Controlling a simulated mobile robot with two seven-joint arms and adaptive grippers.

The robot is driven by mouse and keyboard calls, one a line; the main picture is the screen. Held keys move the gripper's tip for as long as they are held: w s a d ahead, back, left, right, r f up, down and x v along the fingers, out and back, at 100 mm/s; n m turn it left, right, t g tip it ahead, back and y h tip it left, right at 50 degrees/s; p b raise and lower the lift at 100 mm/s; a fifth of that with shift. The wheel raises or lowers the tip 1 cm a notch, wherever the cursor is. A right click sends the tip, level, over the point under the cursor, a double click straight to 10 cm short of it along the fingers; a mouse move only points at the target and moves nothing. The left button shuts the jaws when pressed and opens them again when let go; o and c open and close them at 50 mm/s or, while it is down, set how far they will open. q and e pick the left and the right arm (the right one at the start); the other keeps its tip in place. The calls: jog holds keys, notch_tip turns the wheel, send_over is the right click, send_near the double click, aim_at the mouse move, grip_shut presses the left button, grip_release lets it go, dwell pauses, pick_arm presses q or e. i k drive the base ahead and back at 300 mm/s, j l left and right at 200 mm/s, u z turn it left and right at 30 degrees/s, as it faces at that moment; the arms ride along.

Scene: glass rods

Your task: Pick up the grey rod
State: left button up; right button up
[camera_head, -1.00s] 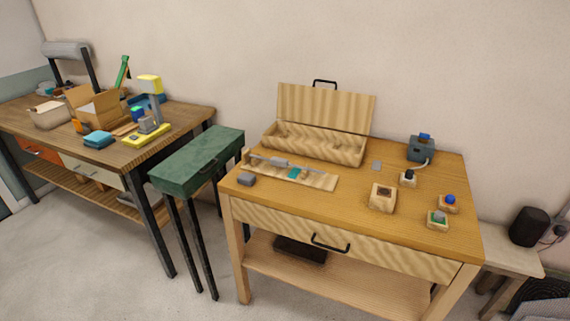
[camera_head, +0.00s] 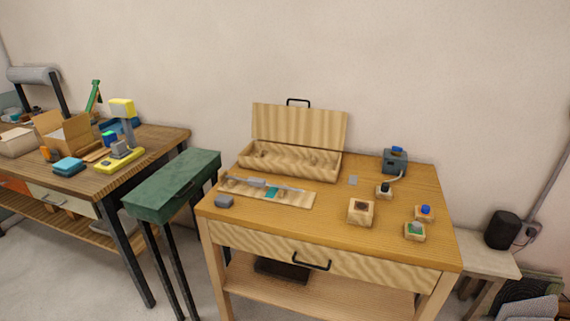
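A thin grey rod (camera_head: 257,183) appears to lie along a flat pale wooden board (camera_head: 300,199) on the wooden table (camera_head: 330,225). The rod is small in the view, and its ends are hard to make out. A teal piece (camera_head: 271,193) sits on the same board, to the right of the rod's middle. Neither of my grippers shows in the head view.
An open wooden box (camera_head: 290,163) stands behind the board. A grey block (camera_head: 224,202) sits in front of it. Small wooden blocks (camera_head: 361,211) and a blue-grey device (camera_head: 395,162) stand to the right.

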aim_at(254, 180)
jog(key=i+j+z, duration=0.1)
jog(key=j, duration=0.25)
jog(key=i+j, duration=0.3)
jog(key=i+j+z, duration=0.15)
jog(key=j, duration=0.25)
jog(key=i+j, duration=0.2)
jog(key=j, duration=0.2)
jog(key=i+j+z, duration=0.15)
jog(key=j, duration=0.2)
